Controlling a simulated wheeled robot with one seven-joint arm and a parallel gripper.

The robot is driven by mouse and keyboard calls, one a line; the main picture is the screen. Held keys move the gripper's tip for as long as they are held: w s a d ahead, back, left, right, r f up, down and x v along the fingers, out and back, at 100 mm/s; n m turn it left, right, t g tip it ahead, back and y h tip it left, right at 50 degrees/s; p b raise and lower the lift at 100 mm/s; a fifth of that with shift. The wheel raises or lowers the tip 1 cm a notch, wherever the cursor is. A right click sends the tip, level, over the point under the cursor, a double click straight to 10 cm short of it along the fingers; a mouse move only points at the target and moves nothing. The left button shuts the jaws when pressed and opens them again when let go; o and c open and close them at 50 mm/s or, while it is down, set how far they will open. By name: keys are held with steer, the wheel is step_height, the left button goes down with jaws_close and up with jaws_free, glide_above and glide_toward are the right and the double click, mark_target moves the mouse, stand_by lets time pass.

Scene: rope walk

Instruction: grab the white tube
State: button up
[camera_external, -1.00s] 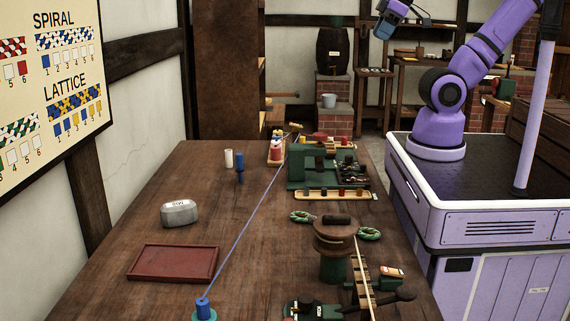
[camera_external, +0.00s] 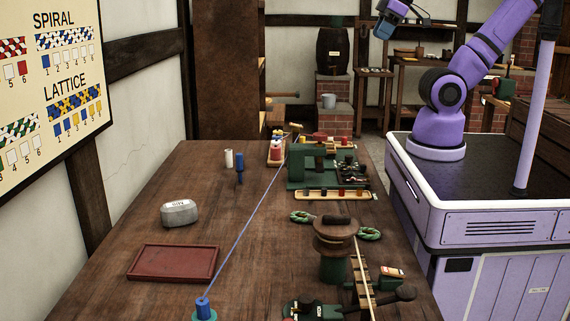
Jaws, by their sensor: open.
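The white tube (camera_external: 228,158) stands upright on the far left part of the long wooden table. A dark blue tube (camera_external: 240,169) stands just to its right and nearer the camera, with a small gap between them. My gripper (camera_external: 385,27) is high at the top edge of the view, well to the right of the white tube and far above the table. It is open, and I see nothing in it. Part of my wrist is cut off by the picture edge.
A grey weight (camera_external: 180,213) and an empty red tray (camera_external: 172,263) lie on the table's left. A blue cord (camera_external: 247,222) runs lengthwise from a blue spool (camera_external: 203,308). Green machinery (camera_external: 309,166) and a wooden capstan (camera_external: 335,236) fill the right side.

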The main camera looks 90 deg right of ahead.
steer(key=shift+o, duration=0.6)
